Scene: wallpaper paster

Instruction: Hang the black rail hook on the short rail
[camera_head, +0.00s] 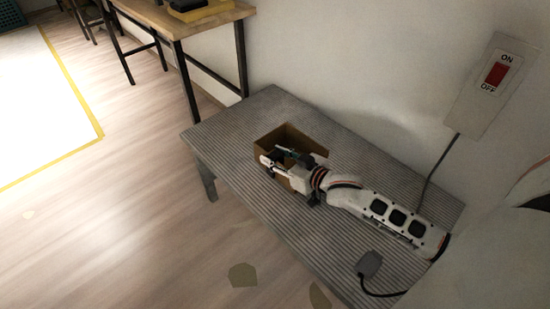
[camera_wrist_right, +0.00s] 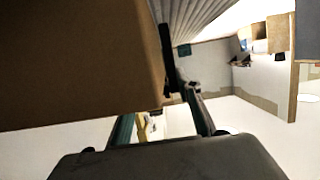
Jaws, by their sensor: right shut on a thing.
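My right gripper (camera_head: 276,158) is at the open cardboard box on the grey table. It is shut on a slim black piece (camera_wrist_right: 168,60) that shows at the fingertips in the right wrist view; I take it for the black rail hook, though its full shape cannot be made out. The box wall hides part of one finger in that view. The hook cannot be told apart from the dark fingers in the head view. The short rail is not recognisable in either view. My left gripper is not in view.
The cardboard box (camera_head: 300,134) stands on the ribbed grey table (camera_head: 340,250), close to my fingers; it also fills the left of the wrist view (camera_wrist_right: 70,60). A wall switch (camera_head: 495,78) has a cable down to the table. A wooden table (camera_head: 190,22) stands behind.

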